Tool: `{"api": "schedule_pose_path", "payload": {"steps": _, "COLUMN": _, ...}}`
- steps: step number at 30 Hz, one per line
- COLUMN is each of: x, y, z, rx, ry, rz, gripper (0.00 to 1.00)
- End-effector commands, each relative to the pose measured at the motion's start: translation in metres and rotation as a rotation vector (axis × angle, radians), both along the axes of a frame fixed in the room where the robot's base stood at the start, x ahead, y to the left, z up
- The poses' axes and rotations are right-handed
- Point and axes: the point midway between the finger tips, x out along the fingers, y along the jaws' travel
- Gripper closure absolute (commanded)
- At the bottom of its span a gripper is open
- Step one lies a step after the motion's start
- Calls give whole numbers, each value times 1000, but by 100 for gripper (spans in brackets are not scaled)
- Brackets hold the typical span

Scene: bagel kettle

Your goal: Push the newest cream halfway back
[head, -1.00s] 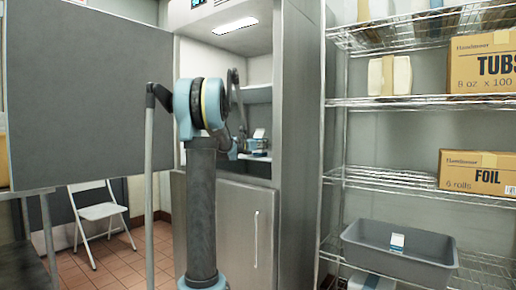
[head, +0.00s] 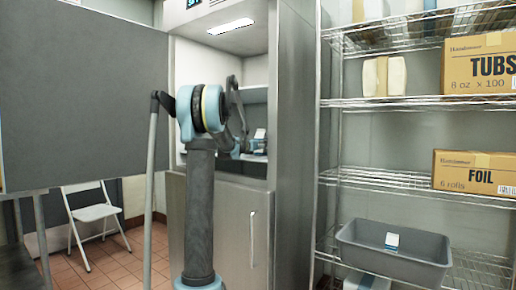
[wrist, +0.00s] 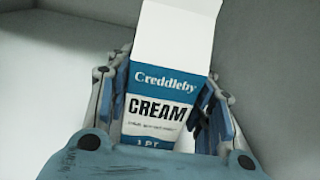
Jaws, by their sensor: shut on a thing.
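A blue and white cream carton (wrist: 158,105) labelled "Creddleby CREAM 1 PT" stands between the fingers of my gripper (wrist: 160,112) in the wrist view. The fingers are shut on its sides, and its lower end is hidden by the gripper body. In the head view my arm reaches into the open upper compartment of the tall steel fridge (head: 225,225). There my gripper (head: 250,146) is small and partly hidden by the arm. A small white and blue carton top (head: 260,133) shows at it. I cannot read a date on the carton.
The fridge's upper door (head: 85,100) stands open at the left. A white folding chair (head: 95,212) stands at the left.

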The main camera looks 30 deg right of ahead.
Motion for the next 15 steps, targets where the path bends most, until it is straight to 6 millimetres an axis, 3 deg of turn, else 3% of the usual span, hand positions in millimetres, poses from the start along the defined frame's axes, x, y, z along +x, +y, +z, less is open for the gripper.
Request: {"api": "schedule_pose_path", "payload": {"steps": 15, "x": 10, "y": -24, "z": 0, "rx": 0, "ry": 0, "rz": -1, "gripper": 93}}
